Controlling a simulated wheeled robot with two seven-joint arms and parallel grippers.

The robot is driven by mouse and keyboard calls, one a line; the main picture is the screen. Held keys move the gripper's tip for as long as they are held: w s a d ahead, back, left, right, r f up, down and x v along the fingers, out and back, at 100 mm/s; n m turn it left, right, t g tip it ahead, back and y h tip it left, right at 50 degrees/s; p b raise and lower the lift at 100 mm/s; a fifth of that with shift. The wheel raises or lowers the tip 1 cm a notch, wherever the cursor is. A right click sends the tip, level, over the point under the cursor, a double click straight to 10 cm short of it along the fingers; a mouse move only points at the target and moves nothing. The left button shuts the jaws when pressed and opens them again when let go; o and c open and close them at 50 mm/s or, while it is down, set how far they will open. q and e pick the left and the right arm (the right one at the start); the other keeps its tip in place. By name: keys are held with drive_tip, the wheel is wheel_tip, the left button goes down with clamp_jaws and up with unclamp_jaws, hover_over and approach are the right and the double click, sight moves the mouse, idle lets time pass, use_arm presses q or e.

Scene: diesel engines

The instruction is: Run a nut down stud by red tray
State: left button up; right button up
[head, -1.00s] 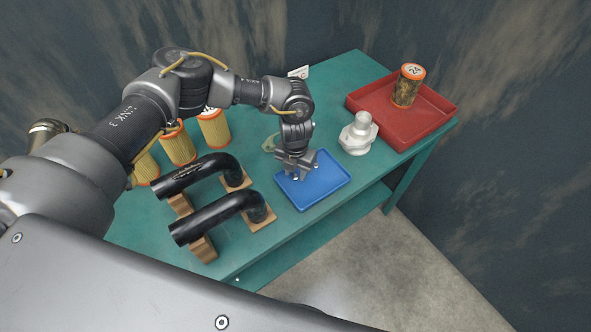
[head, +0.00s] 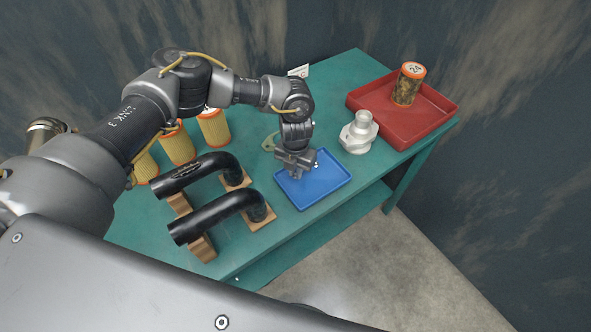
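The red tray (head: 440,125) is at the table's far right. A pale metal flanged part (head: 358,138) with a round upright top stands beside its left corner; I cannot make out a separate threaded stud there. A blue tray (head: 322,190) lies nearer the front edge. A tiny bright piece, perhaps a nut (head: 316,164), shows in it next to my gripper. My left gripper (head: 296,172) points down over the blue tray's back left part. Its fingertips are small and overlap in view, so their gap and anything between them are hidden. My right gripper is out of view.
An orange-capped canister (head: 408,86) stands in the red tray. Two black curved pipes (head: 215,215) rest on wooden blocks left of the blue tray. Several yellow filters (head: 213,128) stand behind them.

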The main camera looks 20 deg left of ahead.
sight(295, 174)
use_arm(q)
clamp_jaws()
drive_tip(key=shift+r+p, duration=1.7)
drive_tip(key=shift+r, duration=0.85)
